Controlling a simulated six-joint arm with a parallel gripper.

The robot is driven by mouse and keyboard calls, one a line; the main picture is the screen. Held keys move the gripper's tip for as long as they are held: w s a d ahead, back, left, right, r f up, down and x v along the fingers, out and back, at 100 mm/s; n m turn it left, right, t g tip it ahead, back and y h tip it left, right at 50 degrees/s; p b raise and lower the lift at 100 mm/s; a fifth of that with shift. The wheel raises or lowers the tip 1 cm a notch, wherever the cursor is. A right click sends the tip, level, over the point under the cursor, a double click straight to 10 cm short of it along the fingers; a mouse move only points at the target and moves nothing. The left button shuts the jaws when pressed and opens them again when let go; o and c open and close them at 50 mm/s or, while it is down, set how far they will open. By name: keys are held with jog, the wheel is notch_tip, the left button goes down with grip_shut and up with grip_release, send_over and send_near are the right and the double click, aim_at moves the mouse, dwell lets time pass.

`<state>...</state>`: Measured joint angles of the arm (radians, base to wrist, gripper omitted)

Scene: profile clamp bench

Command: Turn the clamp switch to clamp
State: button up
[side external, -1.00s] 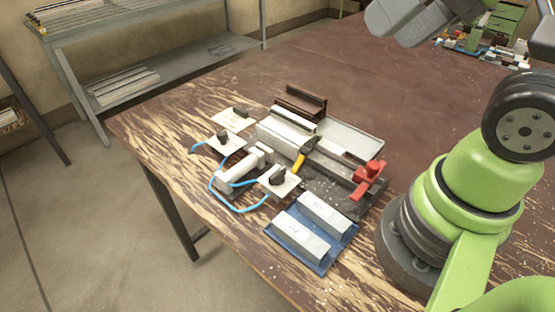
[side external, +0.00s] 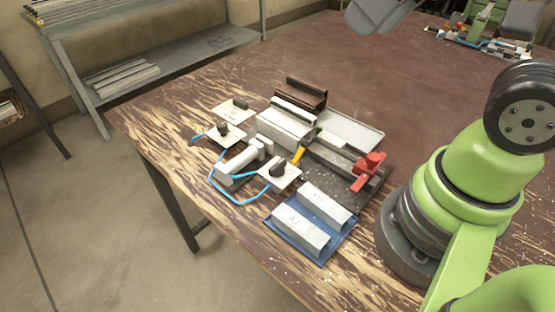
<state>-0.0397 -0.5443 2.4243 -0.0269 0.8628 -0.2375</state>
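Two black rotary knobs stand on small white plates near the left side of the bench fixture. The nearer knob (side external: 278,169) is on the plate (side external: 289,181) beside the yellow handle. The farther knob (side external: 222,128) is on the plate (side external: 234,138) at the left. The plate labels are too small to read, so I cannot tell which is the clamp switch or its setting. A white cylinder (side external: 240,161) with blue hoses lies between them. A grey part of my arm shows at the top edge, well away from both knobs. My gripper's fingers are not visible.
A red clamp (side external: 368,171) sits at the right end of the dark fixture, and a yellow handle (side external: 298,156) stands near its middle. A blue tray (side external: 322,259) with two grey blocks lies in front. Brown profiles (side external: 300,94) lie behind. The table (side external: 370,75) is clear behind the fixture.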

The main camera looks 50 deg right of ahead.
jog(key=w+a+f+n+g, duration=0.2)
jog(key=w+f+n+g, duration=0.2)
jog(key=w+f+n, duration=0.55)
jog(key=n+g+h, duration=0.2)
jog(key=n, duration=0.7)
send_near(278, 164)
notch_tip(278, 164, down, 9)
jog(key=shift+d+f, duration=0.1)
grip_shut()
